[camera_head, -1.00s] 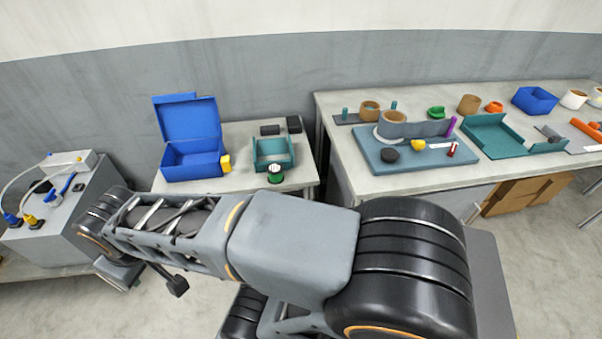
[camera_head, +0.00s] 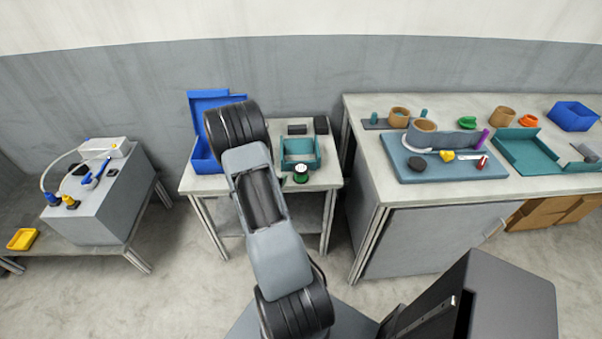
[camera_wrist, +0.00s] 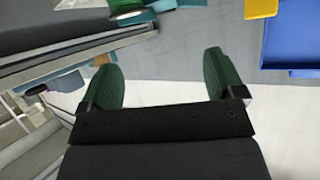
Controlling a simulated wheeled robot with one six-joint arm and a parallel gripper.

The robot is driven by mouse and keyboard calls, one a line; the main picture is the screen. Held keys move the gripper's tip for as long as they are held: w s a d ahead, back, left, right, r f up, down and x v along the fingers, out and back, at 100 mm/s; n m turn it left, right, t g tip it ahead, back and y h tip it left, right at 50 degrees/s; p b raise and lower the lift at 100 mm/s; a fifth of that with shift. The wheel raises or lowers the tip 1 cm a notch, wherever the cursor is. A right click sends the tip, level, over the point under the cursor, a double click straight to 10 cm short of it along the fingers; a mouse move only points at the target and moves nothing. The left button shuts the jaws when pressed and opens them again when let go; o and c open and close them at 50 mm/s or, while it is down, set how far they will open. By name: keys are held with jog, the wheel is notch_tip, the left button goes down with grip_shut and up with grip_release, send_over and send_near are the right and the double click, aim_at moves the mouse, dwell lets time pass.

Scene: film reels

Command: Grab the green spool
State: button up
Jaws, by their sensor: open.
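The green spool (camera_head: 301,174), with a pale top, stands at the front edge of the small table (camera_head: 325,180), in front of a teal tray (camera_head: 315,160). In the wrist view a green round piece, which looks like the spool (camera_wrist: 128,8), is cut off at the top edge, left of centre. My gripper (camera_wrist: 160,68) is open, with two green-padded fingers apart and only blurred grey background between them. The spool is beyond the fingertips, not between them. My gripper is hidden in the head view.
A blue open box (camera_head: 207,158) is partly hidden behind my arm; it also shows in the wrist view (camera_wrist: 295,35), beside a yellow piece (camera_wrist: 262,8). Dark blocks (camera_head: 320,124) lie at the table's back. A larger bench (camera_head: 365,185) stands right, a grey box (camera_head: 105,200) left.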

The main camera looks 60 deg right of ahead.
jog(key=s+d+f+g+h, duration=0.1)
jog(key=s+d+f+g, duration=0.1)
jog(key=s+d, duration=0.1)
send_near(301, 168)
jog(key=d, duration=0.3)
jog(key=shift+m, duration=0.4)
jog(key=shift+a+f+p+x, duration=0.15)
jog(key=shift+p+x, duration=0.25)
jog(key=shift+x, duration=0.7)
jog(key=shift+f+p+x, duration=0.2)
jog(key=shift+p+x, duration=0.2)
jog(key=shift+x, duration=0.7)
jog(key=shift+a+f+p+x, duration=0.15)
jog(key=shift+p+x, duration=0.25)
jog(key=shift+x, duration=0.75)
jog(key=c, duration=0.8)
jog(key=shift+c, duration=0.2)
jog(key=shift+r, duration=0.1)
